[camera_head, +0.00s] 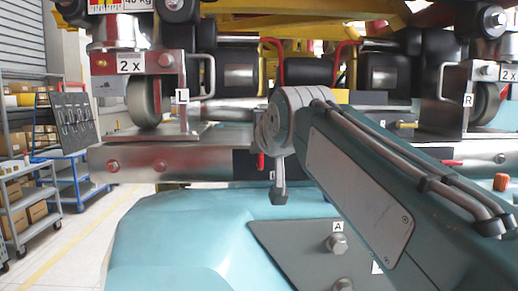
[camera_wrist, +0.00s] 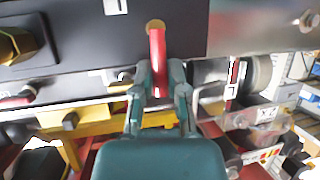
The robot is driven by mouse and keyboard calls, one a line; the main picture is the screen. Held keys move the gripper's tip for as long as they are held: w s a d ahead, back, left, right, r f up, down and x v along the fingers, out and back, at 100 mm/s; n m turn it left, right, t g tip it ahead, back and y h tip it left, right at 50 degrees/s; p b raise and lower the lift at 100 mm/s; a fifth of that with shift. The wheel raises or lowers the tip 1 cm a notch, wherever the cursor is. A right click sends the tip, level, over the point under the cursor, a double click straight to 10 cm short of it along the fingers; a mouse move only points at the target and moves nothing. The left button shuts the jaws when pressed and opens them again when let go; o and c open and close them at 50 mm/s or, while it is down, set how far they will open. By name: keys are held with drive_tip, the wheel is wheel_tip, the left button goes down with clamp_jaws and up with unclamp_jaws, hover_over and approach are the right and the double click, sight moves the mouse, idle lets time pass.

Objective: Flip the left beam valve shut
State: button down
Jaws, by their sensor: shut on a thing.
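In the wrist view, a red valve lever (camera_wrist: 157,50) extends from a round brass pivot (camera_wrist: 155,26) on a dark beam face. My gripper (camera_wrist: 158,82) is shut on this lever, with one grey finger on each side of it. The lever's far end is between the fingers and partly hidden. In the head view, my arm hides the gripper and most of the dark panel (camera_head: 244,165) on the beam. A small red piece (camera_head: 261,162) shows beside my arm there; I cannot tell if it is the held lever.
A steel beam (camera_head: 130,163) runs across the front, with an L plate (camera_head: 182,96) at left and an R plate (camera_head: 468,100) at right. A brass hex fitting (camera_wrist: 14,46) and another red handle (camera_wrist: 18,98) lie left in the wrist view. Shelving (camera_head: 20,200) stands far left.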

drive_tip(key=shift+f, duration=0.3)
drive_tip(key=c, duration=0.7)
unclamp_jaws()
drive_tip(key=shift+o, duration=0.2)
drive_tip(key=shift+r, duration=0.15)
drive_tip(key=shift+s+r, duration=0.15)
drive_tip(key=v, duration=1.1)
drive_tip(key=shift+s, duration=0.3)
drive_tip(key=shift+s+a, duration=0.1)
